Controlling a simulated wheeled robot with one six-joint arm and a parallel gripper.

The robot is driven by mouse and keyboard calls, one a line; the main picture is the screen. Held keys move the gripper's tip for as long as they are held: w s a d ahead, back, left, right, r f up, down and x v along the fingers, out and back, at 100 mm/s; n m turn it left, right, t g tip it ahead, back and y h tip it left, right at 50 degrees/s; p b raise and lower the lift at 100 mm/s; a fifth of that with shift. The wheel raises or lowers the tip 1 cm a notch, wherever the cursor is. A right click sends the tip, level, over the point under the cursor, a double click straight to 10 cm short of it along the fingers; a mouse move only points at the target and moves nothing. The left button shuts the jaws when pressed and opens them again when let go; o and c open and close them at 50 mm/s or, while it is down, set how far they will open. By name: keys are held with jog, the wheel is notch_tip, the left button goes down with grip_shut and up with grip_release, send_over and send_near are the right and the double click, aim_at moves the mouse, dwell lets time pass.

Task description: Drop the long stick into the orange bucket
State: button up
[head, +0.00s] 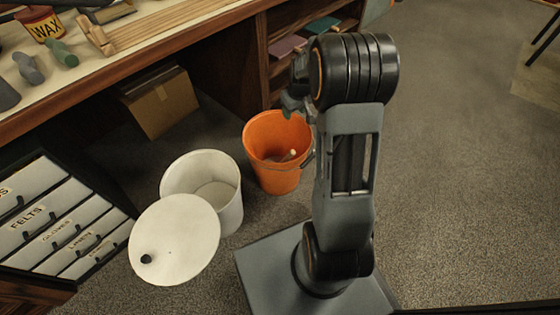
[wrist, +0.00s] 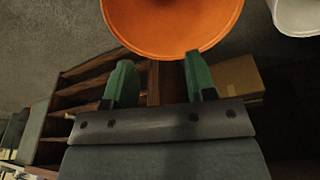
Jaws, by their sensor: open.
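The orange bucket (head: 275,180) stands on the carpet, upright and open at the top. It also shows at the top of the wrist view (wrist: 170,40). A small pale thing (head: 291,154) shows inside it; I cannot tell whether it is the long stick. My gripper (head: 291,104) is above the bucket's far rim, partly hidden by my arm. In the wrist view my gripper (wrist: 160,68) has its two green fingers wide apart with nothing between them.
A white bucket (head: 230,208) stands left of the orange one, with a round white lid (head: 175,245) in front of it. Long wooden pieces (head: 160,25) lie on the bench. A cardboard box (head: 160,105) sits under it.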

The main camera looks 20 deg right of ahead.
notch_tip(320, 180, up, 14)
jog(key=s+p, duration=0.2)
jog(key=p, duration=0.3)
jog(key=shift+s+f, duration=0.2)
jog(key=shift+s, duration=0.2)
